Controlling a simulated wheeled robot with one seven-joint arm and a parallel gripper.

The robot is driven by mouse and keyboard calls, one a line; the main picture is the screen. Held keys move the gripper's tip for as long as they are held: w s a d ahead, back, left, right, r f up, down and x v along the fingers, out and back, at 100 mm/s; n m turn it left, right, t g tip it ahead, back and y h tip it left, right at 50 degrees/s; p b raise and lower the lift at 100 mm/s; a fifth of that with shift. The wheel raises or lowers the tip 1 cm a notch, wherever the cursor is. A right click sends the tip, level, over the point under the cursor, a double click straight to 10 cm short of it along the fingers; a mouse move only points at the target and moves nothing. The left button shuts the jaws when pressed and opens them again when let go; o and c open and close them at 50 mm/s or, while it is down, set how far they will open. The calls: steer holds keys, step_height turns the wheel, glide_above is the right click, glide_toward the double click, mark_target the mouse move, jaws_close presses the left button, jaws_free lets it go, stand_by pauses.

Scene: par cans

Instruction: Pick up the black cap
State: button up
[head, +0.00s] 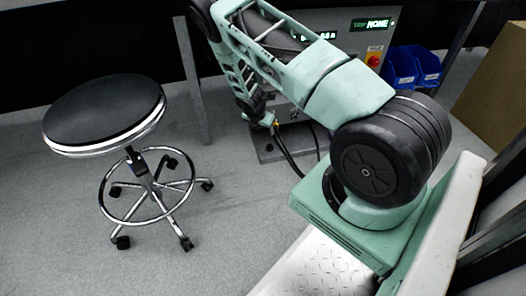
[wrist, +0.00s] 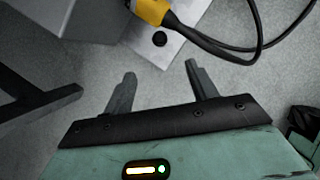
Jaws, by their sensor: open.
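The black cap (wrist: 159,39) is a small round dark disc on a light grey plate (wrist: 178,50) at floor level in the wrist view. My gripper (wrist: 160,72) shows there with its two fingers apart and nothing between them. The cap lies beyond the fingertips, roughly centred between them. In the head view my arm reaches away toward a grey cabinet, and I cannot make out the cap there.
A yellow connector (wrist: 152,10) with black cables (wrist: 225,45) hangs close to the cap. The grey cabinet (head: 336,50) stands behind my arm. A black-topped stool (head: 105,112) is at the left, and blue bins (head: 402,68) are at the right.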

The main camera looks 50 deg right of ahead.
steer(key=b, duration=0.6)
glide_above(270, 145)
steer(key=a, duration=0.3)
steer(key=f, duration=1)
steer(key=shift+s+d, duration=0.1)
steer(key=shift+s, duration=0.25)
steer(key=b+x, duration=0.4)
steer(key=x, duration=0.1)
steer(key=shift+w+d+f+b, duration=0.1)
steer(key=shift+w+d+b, duration=0.1)
steer(key=shift+b, duration=0.2)
steer(key=c, duration=1.1)
